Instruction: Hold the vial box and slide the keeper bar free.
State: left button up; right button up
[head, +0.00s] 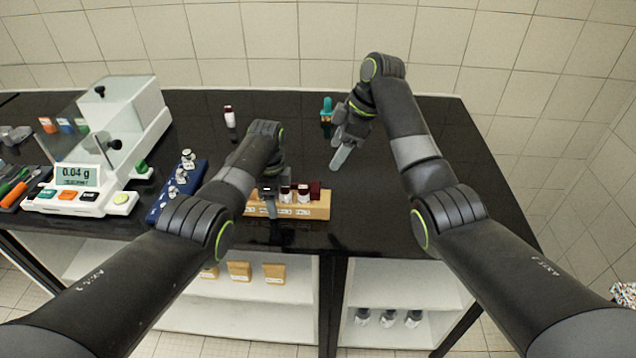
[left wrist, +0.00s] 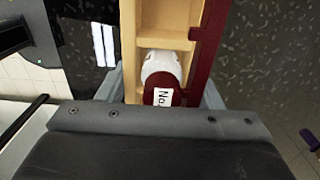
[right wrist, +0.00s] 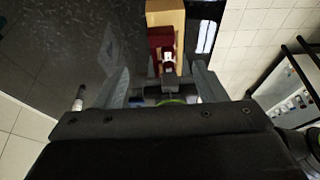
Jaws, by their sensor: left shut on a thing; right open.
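The vial box (head: 322,210) is a pale wooden box near the table's front edge, holding several vials with dark red caps. The keeper bar (left wrist: 205,45) is dark red and lies along the box's right side in the left wrist view. My left gripper (head: 271,206) is shut on the box's left part; its fingers flank the box and a red-capped vial (left wrist: 162,80) in the left wrist view. My right gripper (head: 341,150) is open and empty, above the table behind the box. The right wrist view shows the box (right wrist: 165,18) and bar (right wrist: 160,38) beyond its fingers.
A blue rack (head: 178,188) with metal pieces stands left of the box, beside a white balance (head: 85,185) reading 0.04 g. A single vial (head: 229,117) and a teal-topped item (head: 326,108) stand at the back. The table's right part is clear.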

aim_at(316, 186)
jog(key=x, duration=1.2)
jog(key=shift+s, duration=0.1)
jog(key=shift+c, duration=0.5)
jog(key=c, duration=1.3)
jog(key=shift+d, duration=1.05)
jog(key=o, duration=1.4)
jog(key=shift+a, duration=0.1)
jog(key=shift+a+r, duration=0.1)
jog(key=shift+r, duration=0.05)
jog(key=shift+r, duration=0.3)
jog(key=v, duration=1.1)
jog(key=shift+d, duration=0.25)
